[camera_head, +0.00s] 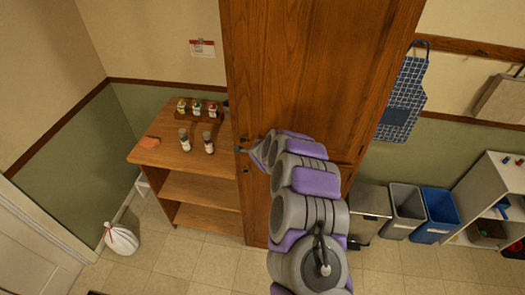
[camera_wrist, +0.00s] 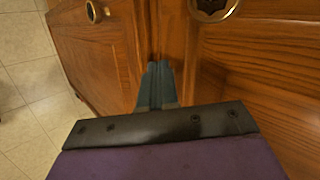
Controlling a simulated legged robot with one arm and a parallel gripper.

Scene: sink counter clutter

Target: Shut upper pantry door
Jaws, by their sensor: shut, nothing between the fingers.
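The tall wooden pantry cabinet stands in the middle of the head view, its upper door (camera_head: 300,70) filling the top. This door looks flush or nearly so; I cannot tell if a small gap remains. Contact with the wood is unclear.
A wooden shelf unit (camera_head: 170,150) with several small bottles stands left of the cabinet. A white bag (camera_head: 121,239) is on the floor. Grey (camera_head: 404,208) and blue (camera_head: 438,212) bins and a white shelf (camera_head: 490,185) are at right. Tiled floor is open at front left.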

